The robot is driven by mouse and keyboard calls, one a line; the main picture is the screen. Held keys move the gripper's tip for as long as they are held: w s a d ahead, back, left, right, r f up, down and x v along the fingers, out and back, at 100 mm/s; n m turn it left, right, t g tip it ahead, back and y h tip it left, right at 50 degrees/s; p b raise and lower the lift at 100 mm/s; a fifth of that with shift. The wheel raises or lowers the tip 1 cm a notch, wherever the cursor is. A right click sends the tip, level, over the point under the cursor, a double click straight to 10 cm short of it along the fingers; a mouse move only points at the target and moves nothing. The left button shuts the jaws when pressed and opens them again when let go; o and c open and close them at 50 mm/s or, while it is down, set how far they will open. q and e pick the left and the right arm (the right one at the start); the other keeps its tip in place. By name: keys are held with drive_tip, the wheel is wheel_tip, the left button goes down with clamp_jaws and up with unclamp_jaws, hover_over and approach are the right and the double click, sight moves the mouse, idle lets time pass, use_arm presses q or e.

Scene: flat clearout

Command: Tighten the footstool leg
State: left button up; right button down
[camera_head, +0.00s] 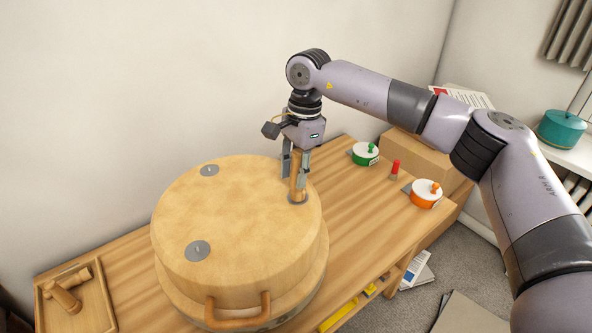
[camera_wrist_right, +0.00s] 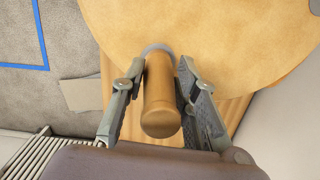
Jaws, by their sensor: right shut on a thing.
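The round tan footstool (camera_head: 235,225) sits upside down on the wooden bench, its underside facing up. One wooden leg (camera_head: 294,178) stands upright on a grey metal plate near the right edge of the stool. My right gripper (camera_head: 297,178) comes down from above and is shut on this leg. In the right wrist view the leg (camera_wrist_right: 161,105) stands between the two fingers, its rounded end toward the camera. Two other grey plates, one at the back (camera_head: 209,170) and one at the front left (camera_head: 198,251), are bare. My left gripper is not in view.
A wooden tray (camera_head: 100,300) with wooden pieces lies at the bench's left end. A wooden handle (camera_head: 237,312) sticks out in front.

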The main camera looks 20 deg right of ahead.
drive_tip(key=shift+s+f, duration=0.15)
drive_tip(key=shift+f, duration=0.1)
drive_tip(key=shift+n, duration=0.5)
drive_tip(key=c, duration=1.7)
unclamp_jaws()
drive_tip(key=shift+n, duration=0.3)
drive_tip(key=o, duration=0.5)
drive_tip(key=shift+r, duration=0.1)
drive_tip(key=shift+r, duration=0.1)
drive_tip(key=r, duration=0.4)
drive_tip(key=d+r, duration=0.1)
drive_tip(key=r, duration=0.6)
drive_tip(key=shift+w+d+r, duration=0.15)
drive_tip(key=shift+w+r, duration=0.25)
drive_tip(key=shift+f, duration=0.1)
